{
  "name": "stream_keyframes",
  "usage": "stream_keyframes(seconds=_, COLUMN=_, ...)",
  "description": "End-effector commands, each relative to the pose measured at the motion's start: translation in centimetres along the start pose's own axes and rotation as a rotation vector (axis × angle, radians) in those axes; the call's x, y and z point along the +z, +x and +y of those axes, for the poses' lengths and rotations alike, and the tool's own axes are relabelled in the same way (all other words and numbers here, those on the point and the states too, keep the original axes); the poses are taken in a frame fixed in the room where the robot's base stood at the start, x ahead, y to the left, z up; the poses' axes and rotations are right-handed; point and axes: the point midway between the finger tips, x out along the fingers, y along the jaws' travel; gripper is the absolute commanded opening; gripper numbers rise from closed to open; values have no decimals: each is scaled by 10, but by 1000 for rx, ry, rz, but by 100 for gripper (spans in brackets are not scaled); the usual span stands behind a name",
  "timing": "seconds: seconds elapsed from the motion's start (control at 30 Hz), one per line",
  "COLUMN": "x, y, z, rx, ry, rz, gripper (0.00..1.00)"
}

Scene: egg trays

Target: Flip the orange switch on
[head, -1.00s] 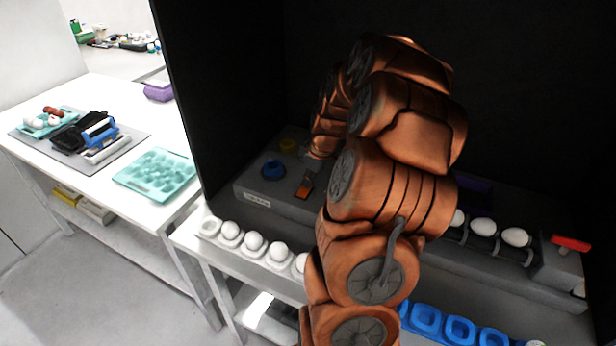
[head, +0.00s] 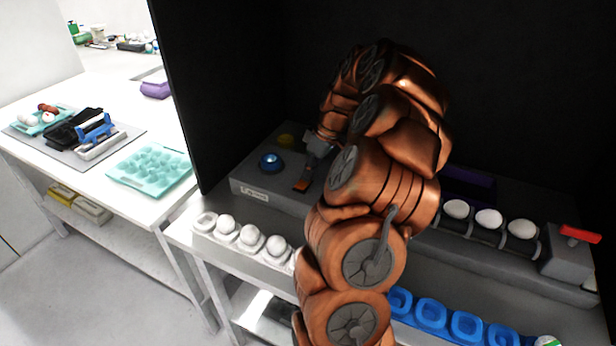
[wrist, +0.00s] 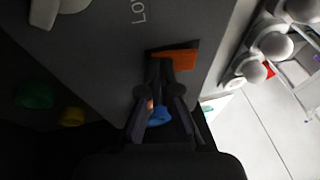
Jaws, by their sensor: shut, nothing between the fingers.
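The orange switch (head: 302,186) sits on the left part of the grey machine top (head: 330,200) in the head view. In the wrist view the orange switch (wrist: 180,59) lies just beyond my fingertips, in a dark slot. My gripper (wrist: 162,70) is shut and empty, its tips at the near edge of the switch; I cannot tell whether they touch it. In the head view my gripper (head: 311,168) is small and partly hidden by my arm, just above the switch.
A blue button (head: 271,162) and a yellow button (head: 286,141) are close to the switch. White eggs (head: 251,236) stand in a row along the front, with more eggs (head: 488,218) at right. A red handle (head: 580,233) is far right. Dark walls enclose the machine.

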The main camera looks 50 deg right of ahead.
Motion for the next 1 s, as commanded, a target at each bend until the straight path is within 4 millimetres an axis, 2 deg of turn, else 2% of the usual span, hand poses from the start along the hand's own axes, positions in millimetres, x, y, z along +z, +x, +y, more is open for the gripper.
stream_keyframes(seconds=0.03, x=4, y=10, z=0, rx=-23, ry=3, rz=-11, gripper=0)
stream_keyframes(seconds=0.67, x=8, y=14, z=-4, rx=-61, ry=11, rz=-24, gripper=0)
stream_keyframes(seconds=1.0, x=9, y=17, z=-18, rx=-72, ry=9, rz=-30, gripper=0)
